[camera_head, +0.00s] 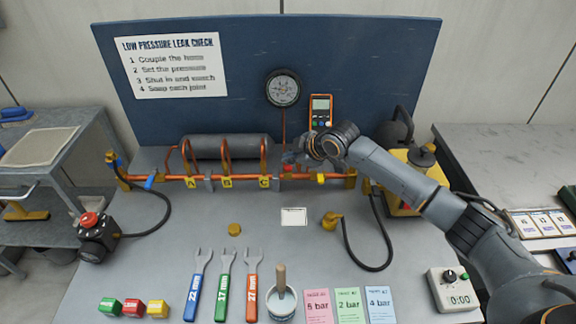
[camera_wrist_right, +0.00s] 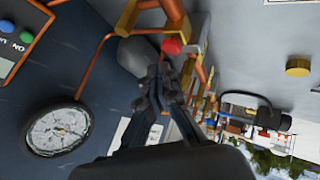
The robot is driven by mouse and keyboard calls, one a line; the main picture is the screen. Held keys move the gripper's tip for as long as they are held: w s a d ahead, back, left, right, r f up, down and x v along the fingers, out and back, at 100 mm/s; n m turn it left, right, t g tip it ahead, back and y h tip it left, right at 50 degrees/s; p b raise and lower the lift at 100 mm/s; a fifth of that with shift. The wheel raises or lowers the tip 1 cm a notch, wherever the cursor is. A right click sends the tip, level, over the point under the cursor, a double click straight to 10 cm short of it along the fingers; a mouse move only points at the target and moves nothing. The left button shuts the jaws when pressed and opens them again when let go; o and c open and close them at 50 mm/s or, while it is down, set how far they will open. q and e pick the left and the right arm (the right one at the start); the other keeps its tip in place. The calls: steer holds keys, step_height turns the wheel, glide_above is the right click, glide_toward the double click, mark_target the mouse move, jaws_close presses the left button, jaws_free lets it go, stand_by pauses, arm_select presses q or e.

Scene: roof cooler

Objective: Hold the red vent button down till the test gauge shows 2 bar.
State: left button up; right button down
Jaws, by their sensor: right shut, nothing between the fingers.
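The red vent button (camera_wrist_right: 172,46) shows in the right wrist view as a small red cap on the orange pipework, just beyond my right gripper's fingertips. My right gripper (camera_wrist_right: 163,80) is shut and empty; I cannot tell whether its tips touch the button. In the head view my right gripper (camera_head: 300,157) is over the pipe right of the joint marked C and largely hides the button. The round test gauge (camera_head: 283,88) is on the blue board, and also at lower left in the wrist view (camera_wrist_right: 55,130); its reading is too small to tell. My left gripper is out of view.
An orange meter (camera_head: 320,111) stands close behind my right gripper. A grey cylinder (camera_head: 226,147) lies behind the pipe. A black regulator with a red knob (camera_head: 97,237) is at left. Wrenches, a pot (camera_head: 281,301), cards and a timer (camera_head: 454,289) line the front.

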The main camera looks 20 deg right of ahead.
mark_target(290, 169)
step_height(290, 169, up, 5)
steer(key=p, duration=0.4)
steer(key=shift+f, duration=0.15)
steer(key=shift+s, duration=0.1)
stand_by(1.4)
